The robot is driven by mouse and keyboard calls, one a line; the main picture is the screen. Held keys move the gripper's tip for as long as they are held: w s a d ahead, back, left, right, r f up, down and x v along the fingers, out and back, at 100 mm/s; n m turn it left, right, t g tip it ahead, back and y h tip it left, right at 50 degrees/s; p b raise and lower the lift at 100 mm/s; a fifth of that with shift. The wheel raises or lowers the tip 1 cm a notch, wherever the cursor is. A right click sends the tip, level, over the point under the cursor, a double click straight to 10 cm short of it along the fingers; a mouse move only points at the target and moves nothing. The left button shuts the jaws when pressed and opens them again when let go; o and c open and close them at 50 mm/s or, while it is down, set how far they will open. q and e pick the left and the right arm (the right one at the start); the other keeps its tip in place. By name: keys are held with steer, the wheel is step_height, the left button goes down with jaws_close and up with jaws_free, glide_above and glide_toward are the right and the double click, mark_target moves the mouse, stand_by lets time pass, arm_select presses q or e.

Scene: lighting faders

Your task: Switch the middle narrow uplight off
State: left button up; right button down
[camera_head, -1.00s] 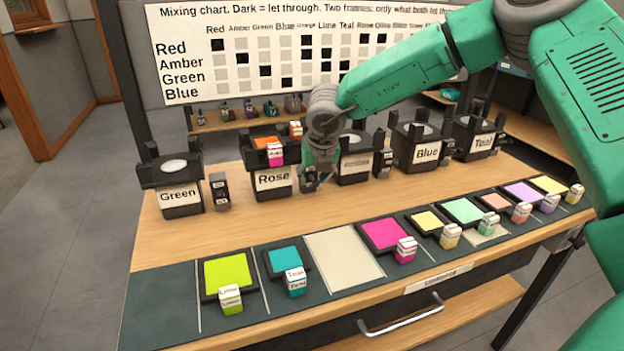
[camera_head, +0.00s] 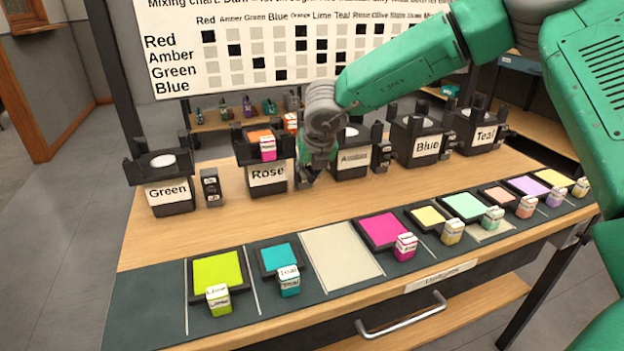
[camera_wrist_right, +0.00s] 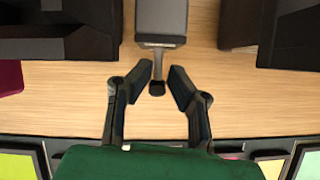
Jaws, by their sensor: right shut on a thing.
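A row of black uplights stands on the wooden bench: Green (camera_head: 170,190), Rose (camera_head: 267,176), a middle one with a label too small to read (camera_head: 352,159), Blue (camera_head: 420,143) and Teal (camera_head: 482,134). My right gripper (camera_head: 307,178) is low between Rose and the middle uplight. In the right wrist view, its fingers (camera_wrist_right: 160,80) stand on either side of a small dark knob (camera_wrist_right: 157,89) at the near end of a grey switch box (camera_wrist_right: 161,22). My left gripper is out of view.
A similar switch box (camera_head: 211,187) stands beside Green. Coloured gel frames with tags, such as the lime (camera_head: 217,269) and magenta (camera_head: 383,228) ones, lie along the bench front. A mixing chart (camera_head: 270,60) hangs behind. Bare wood lies between uplights and gels.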

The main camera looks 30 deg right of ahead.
mark_target(312, 199)
steer(key=f+t+b, duration=0.1)
steer(key=b, duration=0.3)
steer(key=f+t+b, duration=0.1)
steer(key=t+b, duration=0.1)
steer(key=b, duration=0.2)
steer(key=s+f+t+h+b, duration=0.1)
steer(key=b, duration=0.2)
steer(key=shift+a+b, duration=0.25)
steer(key=shift+b, duration=0.15)
steer(key=shift+f+t+h+b, duration=0.15)
steer(key=shift+t+h+b, duration=0.2)
steer(key=shift+t, duration=0.55)
steer(key=t, duration=0.2)
steer(key=shift+w+f+t, duration=0.1)
steer(key=shift+f+t, duration=0.2)
steer(key=shift+w+d+t+h, duration=0.1)
steer(key=shift+t+h, duration=0.15)
steer(key=shift+t, duration=0.15)
steer(key=shift+w, duration=0.1)
steer(key=c, duration=1.5)
jaws_free()
steer(key=shift+d, duration=0.1)
steer(key=shift+r, duration=0.1)
